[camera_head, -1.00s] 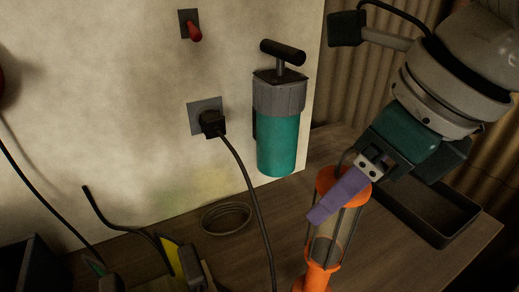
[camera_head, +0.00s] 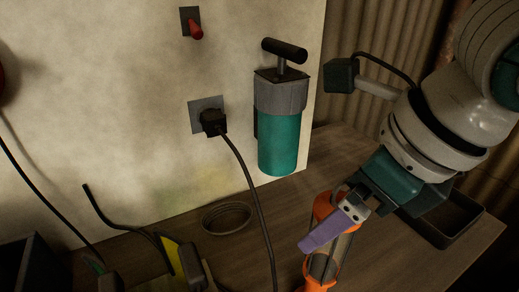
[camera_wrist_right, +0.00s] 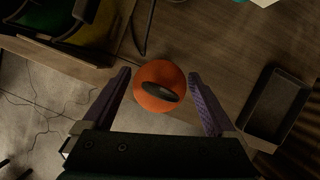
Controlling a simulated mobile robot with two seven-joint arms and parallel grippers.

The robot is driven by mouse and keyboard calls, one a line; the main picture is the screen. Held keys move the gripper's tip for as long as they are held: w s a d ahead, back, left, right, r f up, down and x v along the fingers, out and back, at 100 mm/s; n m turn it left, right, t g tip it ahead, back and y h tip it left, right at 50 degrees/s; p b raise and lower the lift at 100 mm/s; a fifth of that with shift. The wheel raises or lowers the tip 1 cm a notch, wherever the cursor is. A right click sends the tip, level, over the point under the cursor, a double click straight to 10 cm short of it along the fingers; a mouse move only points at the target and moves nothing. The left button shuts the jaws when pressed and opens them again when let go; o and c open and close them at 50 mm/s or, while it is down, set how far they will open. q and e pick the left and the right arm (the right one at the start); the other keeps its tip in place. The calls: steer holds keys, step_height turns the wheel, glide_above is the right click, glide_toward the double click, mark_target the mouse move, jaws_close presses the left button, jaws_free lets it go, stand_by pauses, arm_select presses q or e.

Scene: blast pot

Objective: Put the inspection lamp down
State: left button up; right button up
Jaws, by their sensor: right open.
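The inspection lamp (camera_head: 319,268) is orange with a caged, clear middle. It stands near the front of the wooden bench, its lower end cut off by the picture's bottom edge, so I cannot see what it rests on. My right gripper (camera_head: 328,232) reaches down from the right with its purple fingers around the lamp's upper part. In the right wrist view the lamp's round orange end (camera_wrist_right: 158,76) with a dark hook sits between the two open fingers (camera_wrist_right: 160,92), with a narrow gap on each side. My left gripper is not in view.
A dark open tray (camera_head: 462,226) lies right of the lamp on the bench (camera_head: 345,150). A teal canister (camera_head: 279,140) hangs on the pale panel. A black cable (camera_head: 245,170) runs down from a plug (camera_head: 212,122), left of the lamp.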

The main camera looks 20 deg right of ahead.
steer(key=shift+r, duration=0.3)
steer(key=p+v, duration=0.5)
steer(key=v, duration=0.7)
steer(key=a+f+m+t+y, duration=0.15)
steer(key=a+f+m, duration=0.4)
steer(key=m, duration=1.15)
steer(key=s+d+f+m+g+h, duration=0.1)
steer(key=s+m, duration=0.3)
steer(key=m, duration=0.7)
steer(key=s+d+f+m+g+h, duration=0.1)
steer(key=s+f+m, duration=0.3)
steer(key=m, duration=0.6)
steer(key=shift+d+f+m+h, duration=0.4)
steer(key=shift+d+h, duration=0.15)
steer(key=shift+d, duration=0.15)
